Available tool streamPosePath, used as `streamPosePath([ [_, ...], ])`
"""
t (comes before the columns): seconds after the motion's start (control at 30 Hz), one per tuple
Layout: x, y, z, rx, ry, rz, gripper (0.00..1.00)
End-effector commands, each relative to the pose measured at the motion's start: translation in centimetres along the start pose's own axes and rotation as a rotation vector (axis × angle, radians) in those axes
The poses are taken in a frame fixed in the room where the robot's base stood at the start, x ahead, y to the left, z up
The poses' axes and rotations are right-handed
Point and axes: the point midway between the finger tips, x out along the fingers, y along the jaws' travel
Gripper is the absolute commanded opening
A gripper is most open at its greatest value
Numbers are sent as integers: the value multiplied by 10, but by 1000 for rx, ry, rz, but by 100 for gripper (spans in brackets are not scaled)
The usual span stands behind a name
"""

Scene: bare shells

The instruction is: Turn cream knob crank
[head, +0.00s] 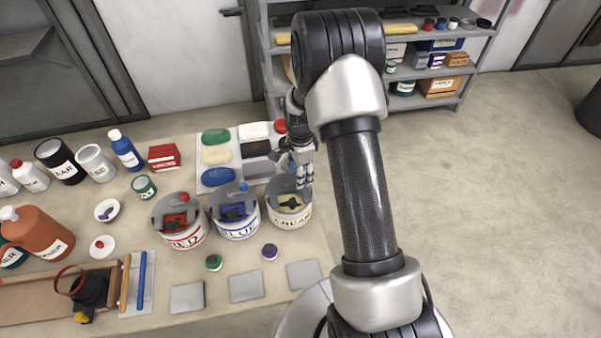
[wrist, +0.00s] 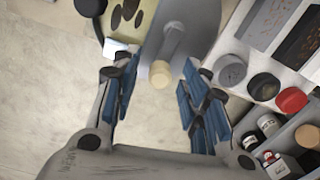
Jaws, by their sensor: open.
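The cream-labelled can (head: 290,218) stands at the right end of a row of three cans with grey crank lids. Its cream crank knob (wrist: 160,74) shows in the wrist view on the end of a grey crank arm (wrist: 175,35). My gripper (head: 304,184) is over the right rear side of this can in the head view. In the wrist view my gripper (wrist: 162,68) is open, with its blue-padded fingers on either side of the knob and a visible gap on both sides. In the head view the knob is hidden behind my gripper.
The red can (head: 183,240) and blue can (head: 238,230) stand to the left. Soap-like coloured slabs lie in a white tray (head: 205,190) behind. Grey square plates (head: 247,287) and small pots (head: 270,251) lie in front. A shelf (head: 450,75) stands at the back.

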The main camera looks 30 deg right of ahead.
Motion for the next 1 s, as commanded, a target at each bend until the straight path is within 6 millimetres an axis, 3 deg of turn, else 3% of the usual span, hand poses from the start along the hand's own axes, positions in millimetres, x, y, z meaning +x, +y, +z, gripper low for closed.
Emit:
streamPosePath([
  [0.07, 0, 0, 0, 0, 0, 0, 41],
  [0.67, 0, 0, 0, 0, 0, 0, 1],
  [1.0, 0, -1, 0, -23, 0, 0, 0],
])
